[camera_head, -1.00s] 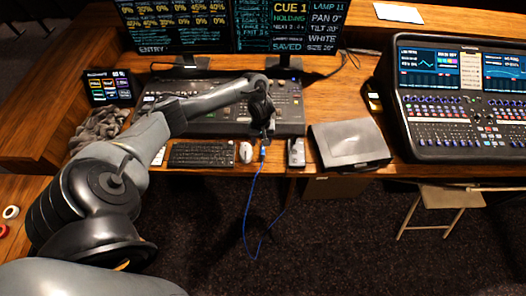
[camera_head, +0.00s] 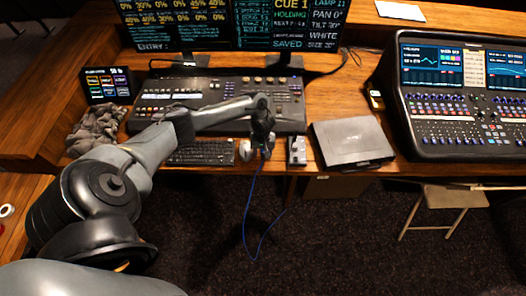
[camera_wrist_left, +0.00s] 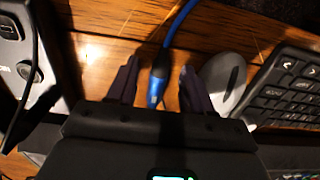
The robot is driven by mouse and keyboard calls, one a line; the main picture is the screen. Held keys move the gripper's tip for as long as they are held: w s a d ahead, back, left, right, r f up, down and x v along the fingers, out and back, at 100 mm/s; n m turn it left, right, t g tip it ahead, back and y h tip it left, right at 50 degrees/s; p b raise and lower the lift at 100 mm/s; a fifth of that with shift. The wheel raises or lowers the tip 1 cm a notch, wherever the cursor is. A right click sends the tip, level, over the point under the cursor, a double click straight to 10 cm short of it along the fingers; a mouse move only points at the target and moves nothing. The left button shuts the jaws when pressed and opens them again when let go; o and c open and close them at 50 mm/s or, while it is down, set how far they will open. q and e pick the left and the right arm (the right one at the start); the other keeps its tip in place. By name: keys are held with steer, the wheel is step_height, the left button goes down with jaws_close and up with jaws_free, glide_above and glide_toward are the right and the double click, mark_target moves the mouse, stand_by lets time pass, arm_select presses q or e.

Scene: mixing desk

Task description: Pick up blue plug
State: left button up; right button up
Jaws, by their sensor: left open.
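The blue plug (camera_wrist_left: 156,88) lies on the wooden desk in the left wrist view, with its blue cable (camera_wrist_left: 180,20) running up out of the picture. My left gripper (camera_wrist_left: 158,84) is open, with one finger on each side of the plug and visible gaps between. In the head view, my left gripper (camera_head: 263,150) is low at the desk's front edge and hides the plug. The blue cable (camera_head: 249,205) hangs from there over the edge in a loop. My right gripper is not in view.
A mouse (camera_wrist_left: 223,78) and a keyboard (camera_wrist_left: 288,90) lie close on one side of the gripper. A small grey device (camera_head: 296,151) and a grey box (camera_head: 350,142) stand on the other. A lighting console (camera_head: 220,98) is behind; a mixing desk (camera_head: 470,122) stands right.

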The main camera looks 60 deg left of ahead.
arm_select(q)
steer(key=shift+c, duration=0.2)
jaws_close()
steer(key=shift+r, duration=0.2)
